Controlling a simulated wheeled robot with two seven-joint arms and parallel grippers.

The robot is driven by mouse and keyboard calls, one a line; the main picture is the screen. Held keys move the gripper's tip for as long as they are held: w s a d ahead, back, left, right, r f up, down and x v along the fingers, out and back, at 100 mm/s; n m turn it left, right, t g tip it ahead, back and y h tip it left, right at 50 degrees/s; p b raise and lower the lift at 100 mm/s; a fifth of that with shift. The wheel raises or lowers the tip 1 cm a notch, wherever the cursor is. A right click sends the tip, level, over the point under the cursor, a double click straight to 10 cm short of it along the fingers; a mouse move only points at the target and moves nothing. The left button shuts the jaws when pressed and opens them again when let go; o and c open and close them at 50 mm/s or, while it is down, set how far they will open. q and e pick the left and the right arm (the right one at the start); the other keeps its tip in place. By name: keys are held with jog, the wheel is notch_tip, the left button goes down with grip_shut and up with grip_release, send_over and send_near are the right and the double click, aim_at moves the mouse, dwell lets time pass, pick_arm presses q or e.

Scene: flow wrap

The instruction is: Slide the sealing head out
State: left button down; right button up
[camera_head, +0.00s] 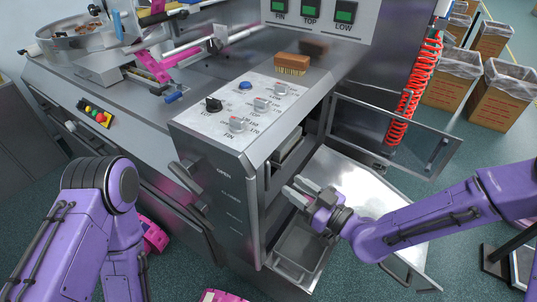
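The steel machine housing (215,190) stands in the middle, with a knob panel (250,105) on top. Its right side is open, and a grey metal block (287,150) shows inside; it may be the sealing head, but I cannot tell for sure. My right gripper (299,191) is just outside this opening, below and to the right of the block, above a grey tray (302,250). Its two fingers look apart, with nothing seen between them. My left arm (100,195) bends down at the left, and its gripper is out of view.
A hinged door (395,135) stands open at the right, near a red coiled hose (415,90). A steel panel (350,180) lies under my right arm. A brush (291,65) sits on the machine top. Lined cartons (503,95) stand at the far right. Pink pieces (153,236) lie on the floor.

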jog(key=p+x, duration=0.2)
jog(key=x, duration=0.8)
jog(key=shift+w+a+f+p, duration=0.1)
jog(key=shift+a+f+p, duration=0.1)
jog(key=shift+p, duration=0.2)
jog(key=shift+d, duration=0.1)
grip_shut()
